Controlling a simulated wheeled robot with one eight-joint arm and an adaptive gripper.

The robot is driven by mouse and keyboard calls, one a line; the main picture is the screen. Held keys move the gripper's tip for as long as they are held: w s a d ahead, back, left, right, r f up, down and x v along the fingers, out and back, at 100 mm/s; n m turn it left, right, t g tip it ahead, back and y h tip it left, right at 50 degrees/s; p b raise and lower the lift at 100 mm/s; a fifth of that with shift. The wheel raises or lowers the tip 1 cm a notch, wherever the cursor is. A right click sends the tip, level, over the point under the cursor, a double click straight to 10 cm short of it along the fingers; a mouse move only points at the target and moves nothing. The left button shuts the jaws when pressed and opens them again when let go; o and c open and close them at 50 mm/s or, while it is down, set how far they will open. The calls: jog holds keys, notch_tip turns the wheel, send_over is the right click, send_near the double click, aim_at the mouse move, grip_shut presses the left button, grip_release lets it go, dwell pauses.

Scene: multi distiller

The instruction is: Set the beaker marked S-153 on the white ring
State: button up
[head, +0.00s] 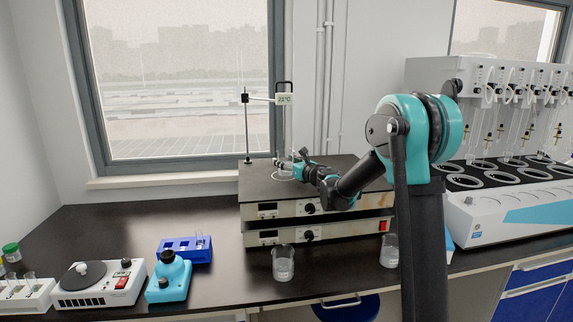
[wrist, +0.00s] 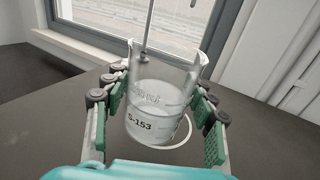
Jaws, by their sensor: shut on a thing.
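The clear glass beaker marked S-153 (wrist: 152,122) is upright between the two green-padded fingers of my gripper (wrist: 160,112), with some clear liquid in it. My gripper is shut on it. The white ring (wrist: 187,138) shows under and beside the beaker's base, mostly at its right; the beaker hides the rest of it. In the head view, my gripper (head: 291,163) holds the beaker (head: 285,160) at the ring (head: 283,179), on the dark top of the hotplate. I cannot tell whether the base touches the surface.
A stand with a thermometer display (head: 284,99) rises behind the hotplate (head: 262,190). Two other beakers stand on the bench in front, a left one (head: 283,264) and a right one (head: 389,251). A multi-station distiller (head: 500,215) is at right. Small instruments, including a blue one (head: 168,277), are at left.

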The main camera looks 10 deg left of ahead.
jog(key=shift+w+a, duration=0.3)
jog(key=shift+w, duration=0.6)
jog(key=shift+w+a, duration=0.25)
jog(key=shift+w, duration=0.65)
jog(key=shift+f, duration=1.1)
jog(key=o, duration=1.4)
jog(key=shift+o, duration=0.2)
